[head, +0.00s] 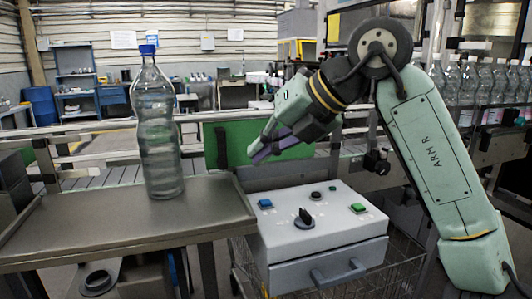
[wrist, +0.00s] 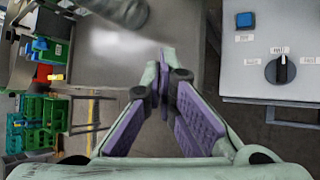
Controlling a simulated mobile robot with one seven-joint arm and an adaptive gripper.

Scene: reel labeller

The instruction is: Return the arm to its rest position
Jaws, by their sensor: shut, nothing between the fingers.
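My gripper (head: 266,152) is at the end of my green arm in the head view, above the back left of the grey control box (head: 325,268). Its fingers point down and to the left. In the wrist view my gripper (wrist: 162,70) has its purple-padded fingertips together with nothing between them. The fingers appear over the gap between the metal table (wrist: 185,40) and the control box.
A clear bottle (head: 160,130) with a blue cap stands upright on the metal table, left of my gripper. The control box carries a black knob (head: 304,217), a blue button (head: 265,204) and a green button (head: 358,208). Several bottles (head: 485,80) line the conveyor at right.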

